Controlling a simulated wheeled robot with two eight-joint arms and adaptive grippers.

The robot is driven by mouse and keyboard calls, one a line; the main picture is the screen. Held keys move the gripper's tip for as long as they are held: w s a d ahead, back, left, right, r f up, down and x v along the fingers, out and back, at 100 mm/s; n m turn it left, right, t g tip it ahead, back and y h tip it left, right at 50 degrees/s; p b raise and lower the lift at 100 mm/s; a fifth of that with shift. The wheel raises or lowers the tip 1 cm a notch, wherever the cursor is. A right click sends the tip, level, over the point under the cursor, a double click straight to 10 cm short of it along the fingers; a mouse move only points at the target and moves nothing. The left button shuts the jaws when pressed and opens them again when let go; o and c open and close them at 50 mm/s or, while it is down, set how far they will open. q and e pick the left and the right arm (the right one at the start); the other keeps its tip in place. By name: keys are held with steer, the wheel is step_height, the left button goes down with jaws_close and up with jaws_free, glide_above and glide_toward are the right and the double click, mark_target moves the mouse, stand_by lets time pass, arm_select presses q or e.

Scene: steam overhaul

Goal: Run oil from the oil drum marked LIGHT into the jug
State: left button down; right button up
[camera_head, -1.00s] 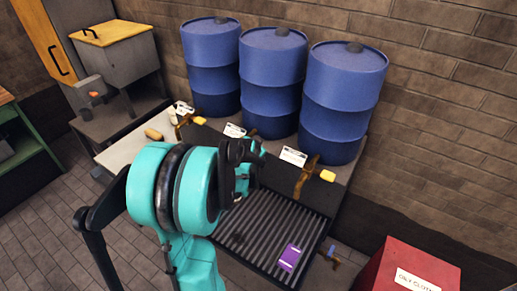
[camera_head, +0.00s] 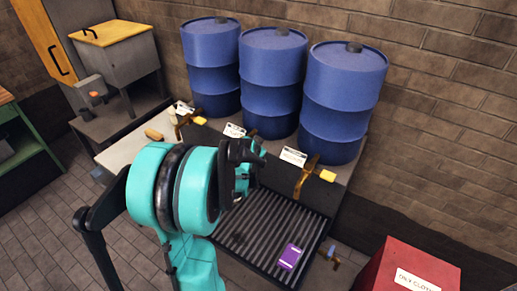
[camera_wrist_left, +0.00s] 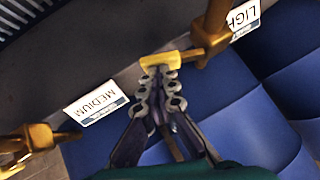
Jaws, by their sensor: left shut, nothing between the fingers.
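Three blue drums stand in a row; labels are too small to read in the head view. The wrist view shows a partly cut-off LIGHT label (camera_wrist_left: 245,20) and a MEDIUM label (camera_wrist_left: 96,103). By their order, LIGHT appears to be the middle drum (camera_head: 272,80). Beside its label is a brass tap (camera_wrist_left: 212,38) with a yellow handle (camera_wrist_left: 178,60). My left gripper (camera_head: 247,160) is shut and empty, its fingertips (camera_wrist_left: 160,72) at the handle's end; touching or just short, I cannot tell. My arm hides this tap in the head view. I cannot make out a jug.
A ribbed drip tray (camera_head: 265,230) lies below the taps, with a purple item (camera_head: 289,257) on it. The right drum's brass tap (camera_head: 304,180) juts out to the right of my gripper. A red bin (camera_head: 410,270) stands at the lower right.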

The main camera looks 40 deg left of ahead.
stand_by(0.8)
arm_select(q)
steer(key=shift+r+p, duration=0.6)
steer(key=shift+r, duration=0.2)
steer(key=r+p, duration=0.1)
steer(key=r, duration=0.1)
steer(key=r+p, duration=0.2)
steer(key=shift+w+d+r, duration=0.15)
steer(key=shift+w+r, duration=0.05)
steer(key=shift+r, duration=0.05)
steer(key=a+p+v, duration=0.1)
steer(key=p+v, duration=0.1)
steer(key=v, duration=0.7)
steer(key=shift+s+r, duration=0.3)
steer(key=shift+s, duration=0.3)
steer(key=shift+a, duration=0.1)
